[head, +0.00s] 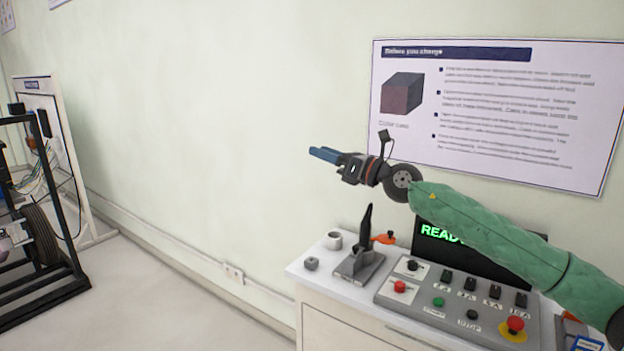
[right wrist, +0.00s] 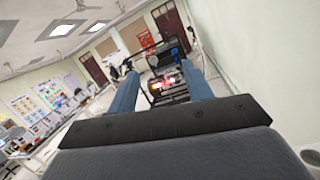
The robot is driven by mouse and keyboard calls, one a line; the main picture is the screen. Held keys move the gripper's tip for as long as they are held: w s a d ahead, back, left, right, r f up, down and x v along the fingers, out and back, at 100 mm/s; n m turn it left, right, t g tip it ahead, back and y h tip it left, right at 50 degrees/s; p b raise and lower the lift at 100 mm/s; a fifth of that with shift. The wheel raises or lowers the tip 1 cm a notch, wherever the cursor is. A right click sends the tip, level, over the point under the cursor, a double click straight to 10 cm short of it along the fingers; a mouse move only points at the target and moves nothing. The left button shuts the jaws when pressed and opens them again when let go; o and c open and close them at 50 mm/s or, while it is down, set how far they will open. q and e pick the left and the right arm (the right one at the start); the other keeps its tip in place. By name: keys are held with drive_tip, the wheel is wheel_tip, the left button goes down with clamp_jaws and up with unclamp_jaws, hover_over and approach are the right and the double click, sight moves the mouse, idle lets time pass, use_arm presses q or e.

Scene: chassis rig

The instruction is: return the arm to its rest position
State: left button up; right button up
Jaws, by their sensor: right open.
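My right arm, in a green sleeve, comes in from the right in the head view and reaches left over the control desk. My right gripper (head: 325,155) is at its end, raised in front of the wall and pointing left, with nothing in it. In the right wrist view its two blue fingers (right wrist: 160,90) stand apart with a clear gap between them. The room shows beyond the gap. My left gripper is not in view.
Below the arm stands a white desk (head: 345,335) with a button panel (head: 455,310), a lever (head: 366,235) and a dark screen reading "READ…" (head: 437,232). A poster (head: 480,170) hangs behind. A black-framed rig (head: 45,300) stands far left. The floor between is clear.

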drive_tip(key=s+d+r+m+t+h, duration=0.1)
drive_tip(key=d+r+m+t+h, duration=0.15)
drive_tip(key=r+m+t, duration=0.55)
drive_tip(key=s+d+r+m+t+h, duration=0.25)
drive_tip(key=r+m+t, duration=0.2)
drive_tip(key=m, duration=0.45)
drive_tip(key=s+d+f+m+g+h, duration=0.25)
drive_tip(key=f+m+h, duration=0.35)
drive_tip(key=f, duration=0.4)
drive_tip(key=s+d+f+m+g+h, duration=0.2)
drive_tip(key=f+m+g+h, duration=0.15)
drive_tip(key=f+m, duration=0.6)
drive_tip(key=s+d+f+m+g+h, duration=0.25)
drive_tip(key=f+m+h, duration=0.35)
drive_tip(key=f, duration=0.5)
drive_tip(key=s+f+m+g+y, duration=0.2)
drive_tip(key=s+f+g, duration=0.2)
drive_tip(key=s+f, duration=1.15)
drive_tip(key=s+f+m+g+y, duration=0.2)
drive_tip(key=s+f+m+g, duration=0.15)
drive_tip(key=s+f, duration=1.25)
drive_tip(key=s+a+f+g, duration=0.1)
drive_tip(key=s+f+g, duration=0.3)
drive_tip(key=s+f, duration=0.7)
drive_tip(key=shift+s+a+f+n, duration=0.15)
drive_tip(key=shift+s+n, duration=0.15)
drive_tip(key=shift+s, duration=0.05)
